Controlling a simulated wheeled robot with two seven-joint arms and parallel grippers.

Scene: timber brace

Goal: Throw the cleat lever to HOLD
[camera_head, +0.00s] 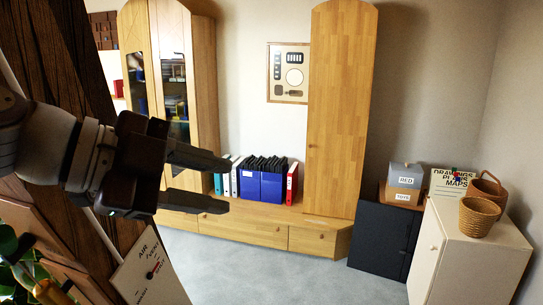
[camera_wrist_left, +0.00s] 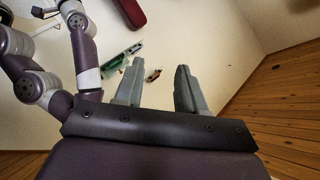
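My left gripper (camera_head: 224,185) reaches in from the left in the head view, its two fingers apart with nothing between them. It also shows open and empty in the left wrist view (camera_wrist_left: 160,85). I cannot make out a cleat lever or a HOLD mark in either view. A white plate (camera_head: 150,272) with AIR lettering and a small red and black pointer stands at the lower left, below the gripper. A dark timber (camera_head: 85,90) slants down behind my left arm. My right gripper is not in view.
A wooden cabinet (camera_head: 340,110) and a low bench (camera_head: 245,228) with blue binders (camera_head: 262,184) stand at the back. A white cupboard (camera_head: 470,255) with baskets is at the right. Leaves (camera_head: 15,262) show at the lower left. The grey floor (camera_head: 285,277) in the middle is clear.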

